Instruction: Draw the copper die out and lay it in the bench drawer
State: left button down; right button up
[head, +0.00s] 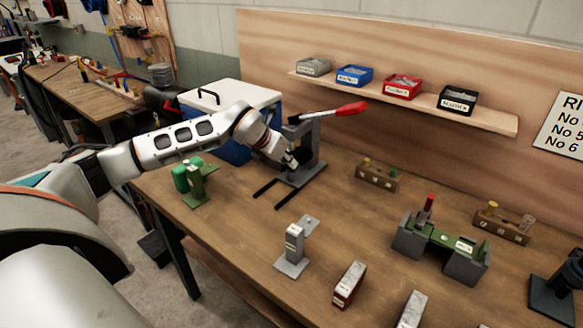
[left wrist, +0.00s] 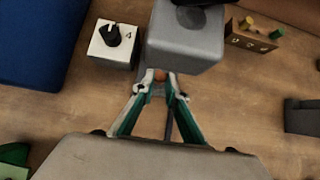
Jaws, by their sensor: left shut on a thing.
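A grey arbor press (head: 308,145) with a red-handled lever stands towards the back of the bench, two dark rails reaching forward from its base. My left gripper (head: 296,160) is at the press's front, partly hidden by its own wrist. In the left wrist view my left gripper (left wrist: 161,83) has its fingertips closed together under the grey press head (left wrist: 185,45). It is shut on a small copper-coloured piece, the copper die (left wrist: 159,75), of which only a little shows. I cannot make out the bench drawer for certain. My right gripper is not in view.
A blue box with a white lid (head: 232,97) stands behind my left arm. A green fixture (head: 195,187), a small grey stand (head: 293,250) and a green-topped fixture (head: 440,245) are on the bench (head: 240,230). A white box with a black knob (left wrist: 110,48) is beside the press.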

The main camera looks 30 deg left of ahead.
pick_arm(q)
jog(key=shift+r+p, duration=0.3)
jog(key=shift+r, duration=0.3)
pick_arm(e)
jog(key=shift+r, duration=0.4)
pick_arm(q)
notch_tip(320, 180, up, 3)
jog(key=shift+f+p, duration=0.15)
jog(key=shift+p, duration=0.6)
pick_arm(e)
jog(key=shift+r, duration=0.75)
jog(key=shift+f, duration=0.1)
